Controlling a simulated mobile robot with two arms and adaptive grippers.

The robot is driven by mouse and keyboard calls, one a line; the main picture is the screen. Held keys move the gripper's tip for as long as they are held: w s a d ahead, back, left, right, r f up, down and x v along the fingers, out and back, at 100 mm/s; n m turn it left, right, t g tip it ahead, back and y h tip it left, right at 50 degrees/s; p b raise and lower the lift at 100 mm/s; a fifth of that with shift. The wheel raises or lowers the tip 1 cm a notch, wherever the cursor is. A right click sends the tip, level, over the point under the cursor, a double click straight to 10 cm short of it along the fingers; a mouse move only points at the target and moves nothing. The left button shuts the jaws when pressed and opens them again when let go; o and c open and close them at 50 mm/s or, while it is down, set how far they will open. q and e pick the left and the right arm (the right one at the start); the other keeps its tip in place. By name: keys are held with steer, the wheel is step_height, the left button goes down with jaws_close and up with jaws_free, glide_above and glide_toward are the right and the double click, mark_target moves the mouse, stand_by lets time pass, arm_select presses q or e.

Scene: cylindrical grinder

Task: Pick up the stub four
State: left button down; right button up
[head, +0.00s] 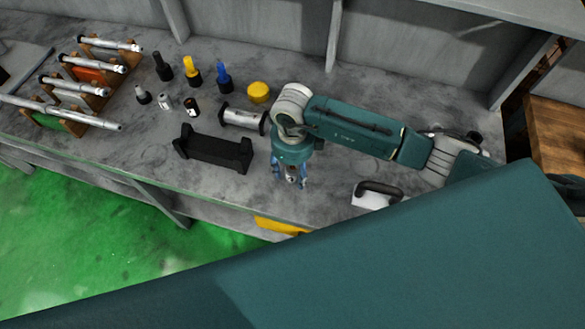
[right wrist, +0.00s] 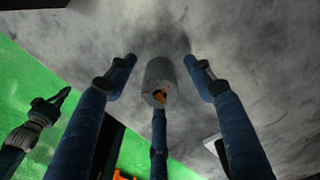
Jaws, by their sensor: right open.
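A short grey cylinder with an orange-brown mark on its end (right wrist: 160,82) stands between the fingers of my right gripper in the right wrist view. It is likely stub four, though no label is readable. In the head view it shows as a small piece (head: 292,174) below the gripper. My right gripper (head: 290,184) points down at the bench, open, with blue fingers around the cylinder. In the right wrist view its fingers (right wrist: 160,95) stand apart from the cylinder on both sides, and a third finger is below; whether that one touches is unclear.
A black cradle (head: 213,150) and a silver cylinder (head: 241,118) are left of the gripper. Small stubs (head: 164,102), bottles (head: 191,70) and a yellow puck (head: 258,92) stand farther left. A white block with a dark handle (head: 371,197) is right. Racked shafts (head: 92,62) stand far left.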

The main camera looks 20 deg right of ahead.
steer(key=shift+f, duration=0.3)
jaws_close()
steer(key=shift+r, duration=0.1)
steer(key=shift+w, duration=0.1)
